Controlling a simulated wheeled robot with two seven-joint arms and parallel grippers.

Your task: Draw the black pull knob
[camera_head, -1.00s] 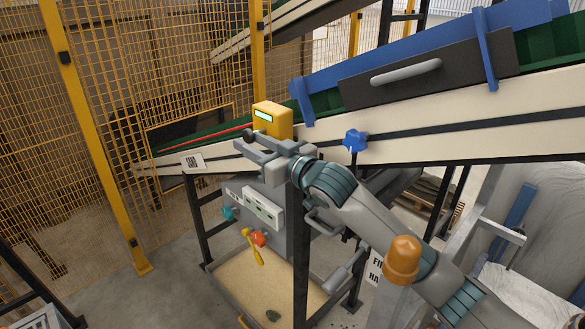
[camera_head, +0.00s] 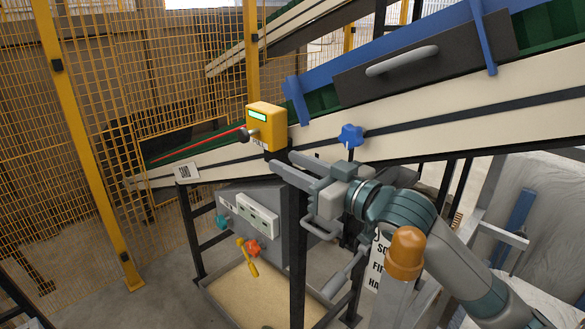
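The yellow box (camera_head: 270,128) with a green display is mounted at the conveyor's side rail. A small dark knob (camera_head: 248,132) sticks out of its left-facing side on a short grey shaft. A label, partly readable as "PULL", is under it. My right gripper (camera_head: 282,162) is to the lower right of the box, with its two grey fingers apart and nothing between them. It is clear of the knob in the picture. My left gripper is not in view.
The sloping cream conveyor rail (camera_head: 440,137) carries a blue star knob (camera_head: 351,136). A red cord (camera_head: 200,145) runs along the belt towards the box. Below are a grey control box (camera_head: 295,235), a hanging orange-yellow handle (camera_head: 248,258) and a sand tray (camera_head: 238,290). Yellow mesh fencing (camera_head: 90,150) stands left.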

